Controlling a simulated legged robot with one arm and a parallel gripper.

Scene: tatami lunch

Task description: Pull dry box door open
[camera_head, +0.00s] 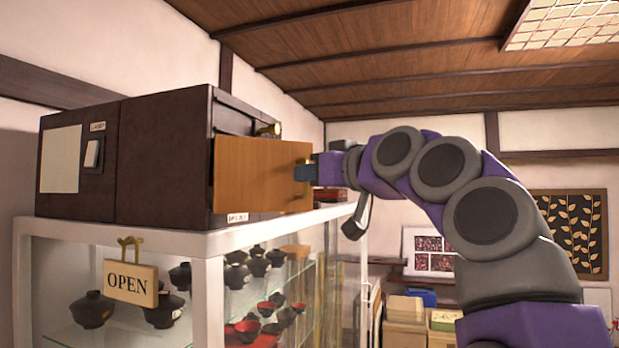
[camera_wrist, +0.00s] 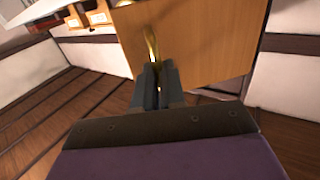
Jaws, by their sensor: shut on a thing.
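The dry box (camera_head: 160,155) is a dark brown cabinet on top of a glass display case. Its wooden door (camera_head: 250,174) stands partly open, swung out from the box front toward the right. My gripper (camera_head: 318,171) is at the free edge of the door, shut on its brass handle. In the wrist view the door (camera_wrist: 205,45) fills the upper middle, and the thin brass handle (camera_wrist: 152,45) runs down between the fingertips of my gripper (camera_wrist: 158,75). The inside of the box is mostly hidden behind the door.
The white-framed display case (camera_head: 200,243) holds several dark and red bowls. An OPEN sign (camera_head: 131,283) hangs at its front. A brass knob (camera_head: 270,130) shows above the door.

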